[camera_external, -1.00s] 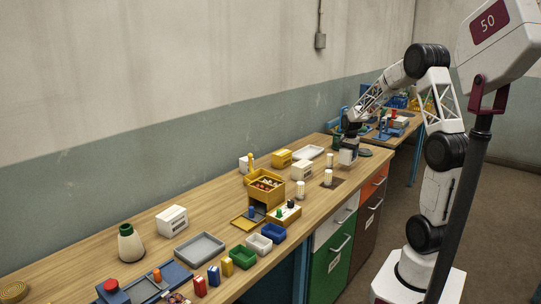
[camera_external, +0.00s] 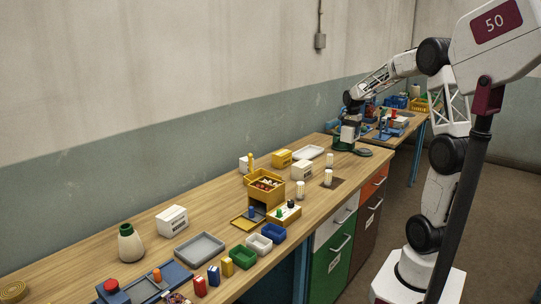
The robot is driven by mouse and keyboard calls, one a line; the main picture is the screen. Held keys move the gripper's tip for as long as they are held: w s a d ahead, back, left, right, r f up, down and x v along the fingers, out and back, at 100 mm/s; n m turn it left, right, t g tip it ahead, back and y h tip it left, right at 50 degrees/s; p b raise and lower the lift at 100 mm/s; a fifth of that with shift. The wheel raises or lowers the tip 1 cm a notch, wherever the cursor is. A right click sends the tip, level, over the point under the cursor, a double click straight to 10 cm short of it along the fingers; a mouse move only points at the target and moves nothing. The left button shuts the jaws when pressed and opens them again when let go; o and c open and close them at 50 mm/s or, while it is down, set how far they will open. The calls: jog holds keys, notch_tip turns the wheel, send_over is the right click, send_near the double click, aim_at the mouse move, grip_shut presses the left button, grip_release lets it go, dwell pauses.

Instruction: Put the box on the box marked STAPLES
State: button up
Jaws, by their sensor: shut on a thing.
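My gripper (camera_external: 349,119) is near the far right end of the long wooden bench, pointing down. It is shut on a small white box (camera_external: 347,133), which is held up in front of green equipment. Other boxes stand on the bench: a white one with dark lettering (camera_external: 172,220) at the left, a cream one (camera_external: 302,171) right of the middle, a yellow one (camera_external: 281,158) behind it, and a white one (camera_external: 246,164) partly hidden by a yellow post. The lettering is too small to read, so I cannot tell which is marked STAPLES.
A yellow open container (camera_external: 249,181) with small parts stands mid-bench. Cream cylinders (camera_external: 328,177) stand near the front edge. A white tray (camera_external: 309,152) lies at the back. A grey tray (camera_external: 183,248) and several small bins lie nearer. Green equipment (camera_external: 344,146) stands at the far end.

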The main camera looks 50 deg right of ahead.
jog(key=w+a, duration=0.9)
jog(key=a, duration=0.2)
jog(key=w+a, duration=0.8)
jog(key=a, duration=0.3)
jog(key=shift+w+a+f, duration=0.1)
jog(key=shift+a+f, duration=0.05)
jog(key=shift+f, duration=0.6)
jog(key=shift+w+a+f, duration=0.1)
jog(key=shift+f, duration=0.65)
jog(key=shift+w+a+f, duration=0.1)
jog(key=shift+a+f, duration=0.05)
jog(key=shift+f, duration=0.6)
jog(key=shift+w, duration=0.15)
send_near(282, 152)
jog(key=shift+s+a, duration=0.2)
jog(key=shift+a, duration=0.05)
jog(key=shift+f, duration=1.75)
jog(key=shift+f, duration=0.1)
